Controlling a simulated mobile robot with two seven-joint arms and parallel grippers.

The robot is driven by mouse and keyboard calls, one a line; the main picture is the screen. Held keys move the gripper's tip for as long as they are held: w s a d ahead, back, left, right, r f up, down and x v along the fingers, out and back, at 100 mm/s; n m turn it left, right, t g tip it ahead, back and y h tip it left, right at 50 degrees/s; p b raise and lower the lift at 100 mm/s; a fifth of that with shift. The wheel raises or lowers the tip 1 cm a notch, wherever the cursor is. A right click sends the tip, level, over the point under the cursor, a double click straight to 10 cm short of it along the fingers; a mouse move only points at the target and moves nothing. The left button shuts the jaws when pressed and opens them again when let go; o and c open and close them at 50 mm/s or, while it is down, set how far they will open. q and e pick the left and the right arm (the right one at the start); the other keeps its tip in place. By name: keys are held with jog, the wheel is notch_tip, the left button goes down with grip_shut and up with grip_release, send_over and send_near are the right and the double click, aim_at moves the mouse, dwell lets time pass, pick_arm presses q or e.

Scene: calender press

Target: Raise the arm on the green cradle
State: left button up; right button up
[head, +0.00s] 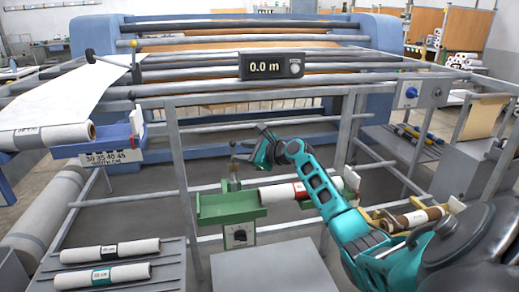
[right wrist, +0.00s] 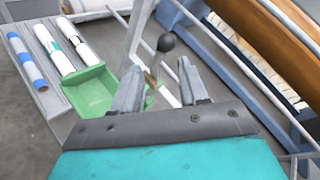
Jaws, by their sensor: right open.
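The green cradle (head: 228,207) hangs on the lower rail in the middle of the head view, and its tray also shows in the right wrist view (right wrist: 88,92). Its arm is a thin lever with a dark ball knob (right wrist: 166,42), seen just left of my gripper in the head view (head: 233,144). A white roll with a dark red band (head: 281,193) lies at the cradle, partly hidden by my right arm. My right gripper (right wrist: 158,84) is open, and the knob appears between its fingertips in the wrist view; contact cannot be told. My left gripper is out of view.
A blue cradle (head: 95,145) holds a white roll at left. A yellow cradle (head: 385,220) with a brown roll sits at right. A display (head: 271,66) reading 0.0 m is on the upper rail. Two labelled rolls lie on a slatted table (head: 125,258). Rails and posts surround my arm.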

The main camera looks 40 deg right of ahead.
jog(key=shift+v, duration=3)
